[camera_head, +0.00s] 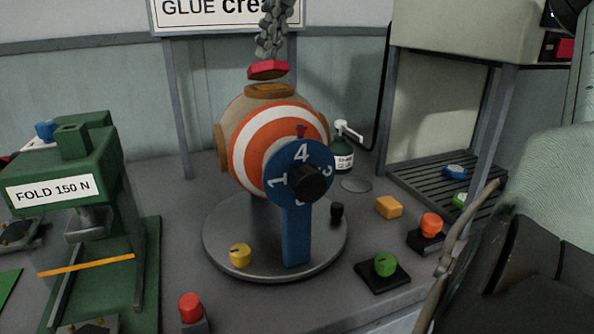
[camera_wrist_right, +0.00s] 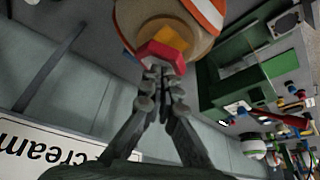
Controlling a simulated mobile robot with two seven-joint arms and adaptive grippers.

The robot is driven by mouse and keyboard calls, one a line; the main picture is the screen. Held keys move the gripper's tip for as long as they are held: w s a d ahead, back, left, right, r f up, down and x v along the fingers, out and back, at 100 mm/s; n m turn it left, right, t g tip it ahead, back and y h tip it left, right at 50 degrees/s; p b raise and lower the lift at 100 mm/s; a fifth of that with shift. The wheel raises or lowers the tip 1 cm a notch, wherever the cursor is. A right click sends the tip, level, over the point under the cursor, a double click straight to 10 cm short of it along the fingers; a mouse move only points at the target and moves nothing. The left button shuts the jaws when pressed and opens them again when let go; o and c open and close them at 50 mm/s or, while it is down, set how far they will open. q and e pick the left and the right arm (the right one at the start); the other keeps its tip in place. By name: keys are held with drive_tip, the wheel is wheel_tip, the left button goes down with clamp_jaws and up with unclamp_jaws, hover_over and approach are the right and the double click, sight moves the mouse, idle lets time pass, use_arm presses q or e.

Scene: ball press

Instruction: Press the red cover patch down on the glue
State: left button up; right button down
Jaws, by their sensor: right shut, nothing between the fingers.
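The ball (camera_head: 240,115), with orange and white stripes, sits in a blue stand on a round grey plate. A flat red cover patch (camera_head: 268,70) is above the ball's top, over an orange-brown patch (camera_head: 270,91); a narrow gap shows between them. In the right wrist view the red patch (camera_wrist_right: 154,57) partly covers an orange-yellow square (camera_wrist_right: 171,38), perhaps the glue. My right gripper (camera_head: 270,52) points down with its fingers shut and empty, tips at the red patch. Its shut fingertips also show in the right wrist view (camera_wrist_right: 160,76). My left gripper is not in view.
A blue dial (camera_head: 290,165) with numbers faces front. A green press (camera_head: 90,180) labelled FOLD 150 N stands left. A glue bottle (camera_head: 344,150) stands behind right. Yellow (camera_head: 240,254), red (camera_head: 190,308), green (camera_head: 385,264) and orange (camera_head: 431,224) knobs or buttons are around the plate.

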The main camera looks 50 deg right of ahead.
drive_tip(key=shift+s+f, duration=0.1)
drive_tip(key=shift+f, duration=0.9)
drive_tip(key=shift+r, duration=0.1)
drive_tip(key=shift+r+p, duration=0.3)
drive_tip(key=shift+r, duration=0.95)
wheel_tip(320, 180, up, 6)
drive_tip(key=shift+r, duration=0.25)
